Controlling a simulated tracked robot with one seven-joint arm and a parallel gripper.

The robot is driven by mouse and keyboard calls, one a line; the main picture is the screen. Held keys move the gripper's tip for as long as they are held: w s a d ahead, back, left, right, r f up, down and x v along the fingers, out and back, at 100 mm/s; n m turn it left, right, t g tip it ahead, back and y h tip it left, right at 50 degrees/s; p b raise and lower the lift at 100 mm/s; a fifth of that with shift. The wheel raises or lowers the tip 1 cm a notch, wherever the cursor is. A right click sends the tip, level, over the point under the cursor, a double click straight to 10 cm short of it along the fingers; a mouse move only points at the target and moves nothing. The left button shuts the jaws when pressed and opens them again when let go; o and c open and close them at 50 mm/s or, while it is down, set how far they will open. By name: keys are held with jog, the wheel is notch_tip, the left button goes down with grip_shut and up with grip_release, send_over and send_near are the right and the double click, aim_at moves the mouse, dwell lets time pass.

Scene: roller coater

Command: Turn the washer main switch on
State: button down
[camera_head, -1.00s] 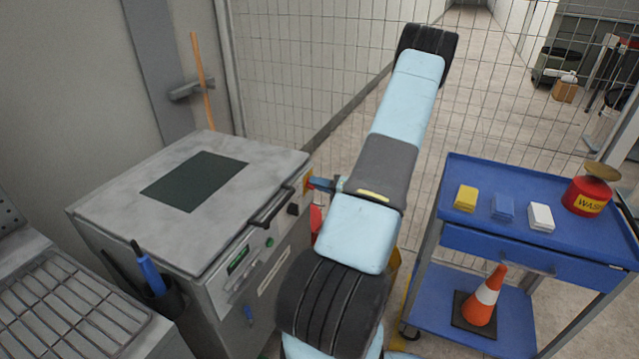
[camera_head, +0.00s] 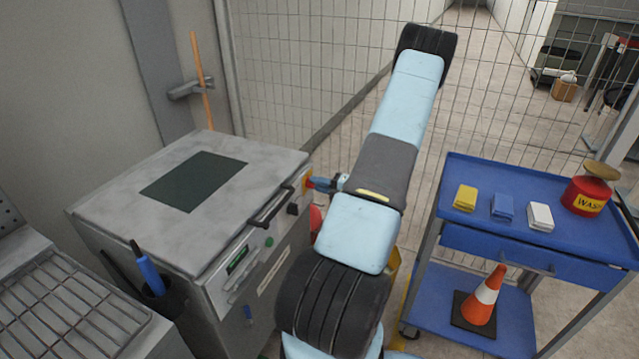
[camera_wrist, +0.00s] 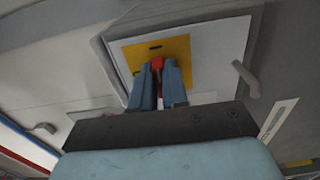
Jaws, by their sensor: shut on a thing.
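The washer (camera_head: 240,235) is the grey cabinet at the left, with a dark panel on its lid. Its main switch, a red knob (camera_wrist: 157,63) on a yellow plate (camera_wrist: 178,48), sits on the side facing my arm. In the head view only a sliver of the yellow plate (camera_head: 307,184) shows at the washer's right edge. My gripper (camera_wrist: 158,78) has its two blue fingers on either side of the red knob, shut on it. It also shows in the head view (camera_head: 318,183) against that side. The knob is partly hidden between the fingers, so its exact angle is unclear.
A blue cart (camera_head: 470,185) stands at the right with coloured blocks, a red can (camera_head: 586,197) and a traffic cone (camera_head: 485,298). A wire fence (camera_head: 290,80) runs behind. A lid handle (camera_head: 272,207) and a grey lever (camera_wrist: 245,78) are near the switch.

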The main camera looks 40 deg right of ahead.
jog(key=shift+f, duration=0.1)
jog(key=c, duration=1.1)
grip_release()
jog(key=shift+c, duration=0.2)
jog(key=v, duration=1.2)
